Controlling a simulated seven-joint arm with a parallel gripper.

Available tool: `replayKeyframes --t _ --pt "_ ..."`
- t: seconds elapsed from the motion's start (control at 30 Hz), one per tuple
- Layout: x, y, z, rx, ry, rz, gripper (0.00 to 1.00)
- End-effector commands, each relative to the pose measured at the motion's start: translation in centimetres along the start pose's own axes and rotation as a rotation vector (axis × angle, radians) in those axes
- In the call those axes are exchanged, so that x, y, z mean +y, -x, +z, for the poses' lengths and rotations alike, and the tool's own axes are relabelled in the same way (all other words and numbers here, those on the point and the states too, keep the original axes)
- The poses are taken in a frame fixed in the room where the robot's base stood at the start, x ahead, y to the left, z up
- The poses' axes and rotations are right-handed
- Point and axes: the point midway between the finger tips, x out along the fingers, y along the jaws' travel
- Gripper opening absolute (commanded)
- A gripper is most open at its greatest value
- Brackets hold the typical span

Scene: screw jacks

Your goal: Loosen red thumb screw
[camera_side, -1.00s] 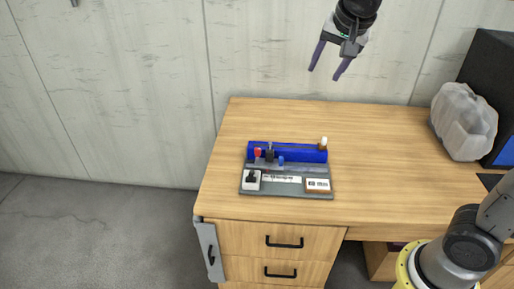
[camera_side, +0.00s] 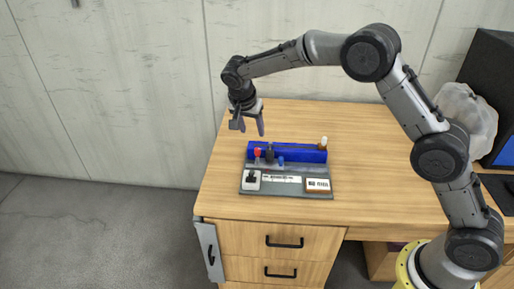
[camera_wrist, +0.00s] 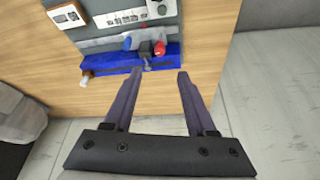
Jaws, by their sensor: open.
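The red thumb screw (camera_side: 257,152) sits at the left end of the blue block (camera_side: 312,156) on the grey fixture (camera_side: 287,195). A black part (camera_side: 269,156) and a small blue knob (camera_side: 281,160) are just right of it in the side view. In the wrist view the red screw (camera_wrist: 160,49) shows beyond my fingertips, right of the black part and the blue knob (camera_wrist: 128,43). My gripper (camera_side: 250,131) is open and empty, pointing down above and behind the left end of the fixture, apart from the screw.
The fixture also carries a black switch on a white base (camera_side: 251,180), a label strip (camera_side: 282,179) and a small display (camera_side: 317,184). The desk (camera_side: 375,150) between is clear.

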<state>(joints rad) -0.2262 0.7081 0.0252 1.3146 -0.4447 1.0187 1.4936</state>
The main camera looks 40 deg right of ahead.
Motion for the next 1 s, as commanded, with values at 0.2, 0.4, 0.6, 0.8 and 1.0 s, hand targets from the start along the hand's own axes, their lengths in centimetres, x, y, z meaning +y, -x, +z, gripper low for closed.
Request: replayKeyframes --t 0.2,0.4,0.6,0.8,1.0 --pt "0.1 -4.5 0.0 -0.002 0.000 0.005 0.56" --pt "0.1 -8.2 0.0 -0.002 0.000 0.004 0.56" --pt "0.1 -10.8 0.0 -0.001 -0.002 0.002 0.56" --pt "0.1 -11.7 0.0 -0.001 -0.002 0.000 0.56" --pt "0.1 -11.7 0.0 -0.001 -0.002 0.000 0.56"
